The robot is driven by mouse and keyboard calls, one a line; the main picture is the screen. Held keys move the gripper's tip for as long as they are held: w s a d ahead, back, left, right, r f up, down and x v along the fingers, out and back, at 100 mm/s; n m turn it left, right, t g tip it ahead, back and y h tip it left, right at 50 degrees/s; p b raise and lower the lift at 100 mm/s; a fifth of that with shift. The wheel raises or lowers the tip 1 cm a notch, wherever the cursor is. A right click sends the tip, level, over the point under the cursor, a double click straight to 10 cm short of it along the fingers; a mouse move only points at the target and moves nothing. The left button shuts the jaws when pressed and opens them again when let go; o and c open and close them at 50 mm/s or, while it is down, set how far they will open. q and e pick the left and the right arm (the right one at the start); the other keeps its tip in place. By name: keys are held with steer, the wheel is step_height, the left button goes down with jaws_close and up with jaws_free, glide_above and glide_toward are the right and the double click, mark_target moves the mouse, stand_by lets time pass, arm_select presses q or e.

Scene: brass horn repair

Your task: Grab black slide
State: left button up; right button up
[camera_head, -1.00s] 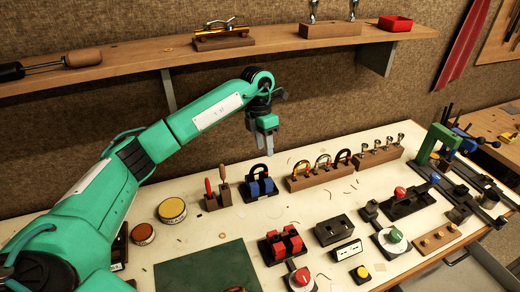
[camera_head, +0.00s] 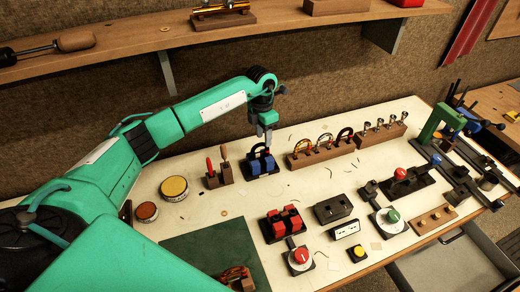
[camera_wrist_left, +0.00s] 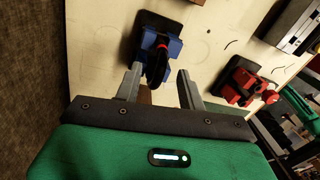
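A black U-shaped slide (camera_head: 256,149) stands upright in a blue block holder (camera_head: 257,165) on the bench. My left gripper (camera_head: 268,136) is just above the slide and partly hides it in the head view. In the left wrist view my gripper (camera_wrist_left: 158,84) is open, its two fingers apart, and the black slide (camera_wrist_left: 155,68) in the blue holder (camera_wrist_left: 172,45) shows in the gap ahead between them. I cannot tell whether a finger touches it. My right gripper is not in view.
A wooden rack (camera_head: 312,158) with several slides, one of them dark, stands to the right of the blue holder. A small tool block (camera_head: 219,178) stands close on its left. A red block holder (camera_head: 285,222) sits nearer the front. A shelf (camera_head: 130,52) runs behind.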

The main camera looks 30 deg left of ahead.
arm_select(q)
steer(key=f, duration=0.1)
steer(key=f+p, duration=0.2)
steer(key=shift+s+d, duration=0.2)
steer(key=shift+s, duration=0.05)
steer(key=shift+f, duration=0.6)
jaws_close()
